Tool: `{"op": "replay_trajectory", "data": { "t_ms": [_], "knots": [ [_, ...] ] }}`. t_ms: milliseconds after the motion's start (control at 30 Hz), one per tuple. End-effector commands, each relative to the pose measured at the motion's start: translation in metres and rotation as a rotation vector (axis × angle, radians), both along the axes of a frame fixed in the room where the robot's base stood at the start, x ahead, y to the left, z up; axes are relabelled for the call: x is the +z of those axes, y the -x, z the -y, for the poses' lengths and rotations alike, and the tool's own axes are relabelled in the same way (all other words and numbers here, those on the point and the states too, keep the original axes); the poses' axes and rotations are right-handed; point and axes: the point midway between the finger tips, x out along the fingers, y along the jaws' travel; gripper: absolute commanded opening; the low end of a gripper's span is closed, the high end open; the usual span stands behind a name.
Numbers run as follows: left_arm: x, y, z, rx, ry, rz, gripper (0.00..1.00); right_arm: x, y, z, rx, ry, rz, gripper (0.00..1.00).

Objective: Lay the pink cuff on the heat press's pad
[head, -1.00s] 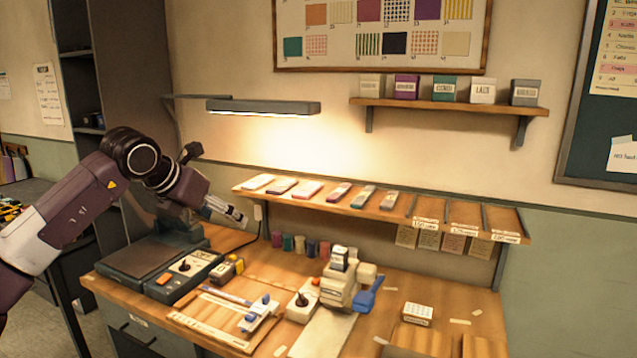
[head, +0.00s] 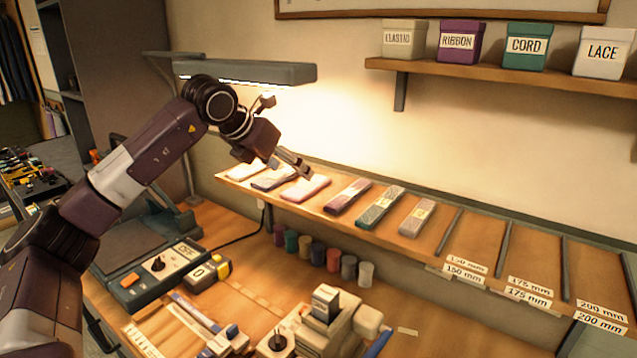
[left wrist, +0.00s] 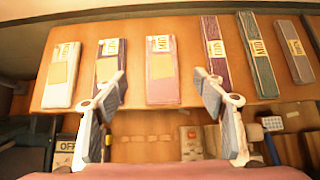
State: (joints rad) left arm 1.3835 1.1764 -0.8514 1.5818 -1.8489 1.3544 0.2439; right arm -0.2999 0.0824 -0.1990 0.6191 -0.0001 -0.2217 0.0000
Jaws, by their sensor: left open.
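The pink cuff (head: 305,188) lies flat on the sloping wooden shelf, third from the left in a row of cuffs. In the left wrist view the pink cuff (left wrist: 162,88) appears centred between my fingers, with a pale label on it. My left gripper (head: 295,163) is open and empty, just above and behind the pink cuff in the head view; contact is not visible. The left wrist view shows its two fingers (left wrist: 162,98) spread apart. The heat press's dark pad (head: 132,243) is bare at the lower left, beside its control box (head: 158,266) reading OFF. My right gripper is out of view.
A dark cuff (head: 272,178) and a purple one (head: 348,196) flank the pink cuff closely. Thread spools (head: 318,254) stand on the bench below the shelf. A lamp (head: 245,72) hangs above it. A white machine (head: 325,318) stands at front centre.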

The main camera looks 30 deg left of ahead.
Motion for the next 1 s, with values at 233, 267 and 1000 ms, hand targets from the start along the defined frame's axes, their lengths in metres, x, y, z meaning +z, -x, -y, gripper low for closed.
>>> {"op": "replay_trajectory", "data": {
  "t_ms": [233, 267, 1000],
  "knots": [
    [-0.016, -0.016, 0.002, 0.000, 0.001, -0.004, 0.64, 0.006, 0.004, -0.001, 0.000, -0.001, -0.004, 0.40],
    [-0.019, -0.018, 0.002, 0.000, 0.001, -0.003, 0.64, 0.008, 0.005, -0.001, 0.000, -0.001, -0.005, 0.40],
    [-0.060, -0.050, 0.007, 0.000, 0.000, 0.000, 0.54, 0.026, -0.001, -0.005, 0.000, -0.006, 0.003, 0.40]
  ]
}}
